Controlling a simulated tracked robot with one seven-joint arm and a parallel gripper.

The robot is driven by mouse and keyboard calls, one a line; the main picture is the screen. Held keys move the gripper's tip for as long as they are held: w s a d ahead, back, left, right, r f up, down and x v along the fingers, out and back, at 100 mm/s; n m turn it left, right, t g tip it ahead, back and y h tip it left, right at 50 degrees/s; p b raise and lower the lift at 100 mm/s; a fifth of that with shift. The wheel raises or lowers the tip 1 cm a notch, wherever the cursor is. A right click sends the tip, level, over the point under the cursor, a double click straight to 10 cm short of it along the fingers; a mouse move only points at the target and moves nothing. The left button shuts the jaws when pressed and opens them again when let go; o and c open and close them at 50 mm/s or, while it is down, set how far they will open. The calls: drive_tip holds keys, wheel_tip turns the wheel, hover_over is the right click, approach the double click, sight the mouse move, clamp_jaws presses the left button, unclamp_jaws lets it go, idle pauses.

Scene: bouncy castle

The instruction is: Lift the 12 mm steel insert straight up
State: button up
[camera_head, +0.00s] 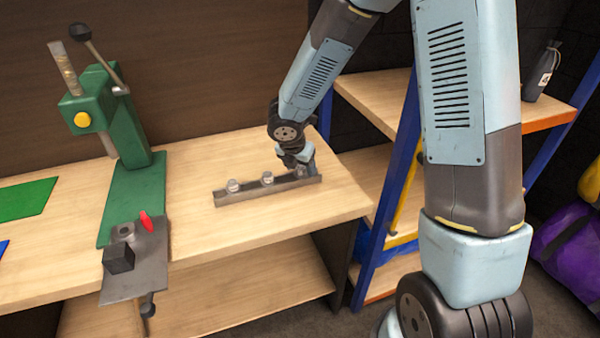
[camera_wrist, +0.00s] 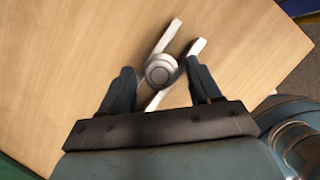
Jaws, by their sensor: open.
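A grey metal rack (camera_head: 250,195) lies on the wooden bench. Two small round steel inserts stand on it clear of my gripper, one at the left end (camera_head: 233,186) and one in the middle (camera_head: 267,178). My gripper (camera_head: 300,163) is low over the right end of the rack. In the wrist view, a round steel insert (camera_wrist: 160,71) sits between the two fingers of my gripper (camera_wrist: 159,70), which are open with one on each side. Part of the rack (camera_wrist: 195,47) shows beneath it. No size marking is readable on the inserts.
A green lever press (camera_head: 130,160) with a grey plate (camera_head: 140,265) stands left of the rack. The wooden bench (camera_head: 215,150) is bare around the rack. A blue-framed shelf (camera_head: 390,180) stands at the right.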

sight(300, 167)
drive_tip(key=shift+c, duration=0.4)
drive_tip(key=c, duration=1)
drive_tip(key=shift+o, duration=0.2)
drive_tip(key=shift+w+r, duration=0.1)
drive_tip(key=shift+r, duration=0.4)
wheel_tip(300, 167, up, 2)
drive_tip(key=shift+r, duration=0.25)
drive_tip(key=s+d+r, duration=0.6)
drive_tip(key=s+r, duration=0.3)
drive_tip(key=s, duration=0.3)
drive_tip(key=shift+s+r, duration=0.3)
drive_tip(key=shift+s, duration=0.1)
